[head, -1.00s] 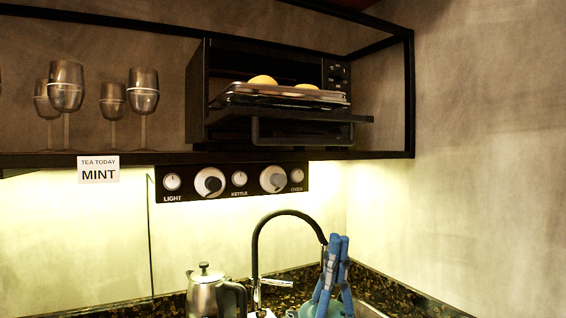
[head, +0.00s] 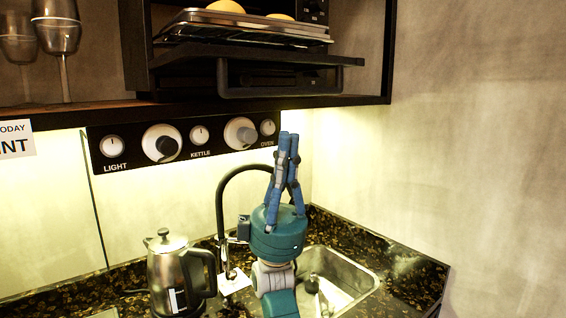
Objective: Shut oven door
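The oven (head: 313,36) is a dark box on the shelf, cut off by the top edge of the head view. Its door (head: 345,61) is open, folded down and jutting out nearly flat, with a dark bar handle (head: 280,92) hanging at its front. A metal tray (head: 250,37) with yellowish round food sits above the door, partly out of the oven. My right gripper (head: 289,136) points upward below and in front of the door, apart from it. Its blue fingers come together at the tips with nothing visible between them. My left gripper is not in view.
A control panel (head: 180,165) with knobs runs under the shelf (head: 60,118). Glasses (head: 57,35) stand on the shelf at left. A kettle (head: 167,270), a black faucet (head: 219,205) and a sink (head: 355,272) are around my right arm. Right of the arm is free room.

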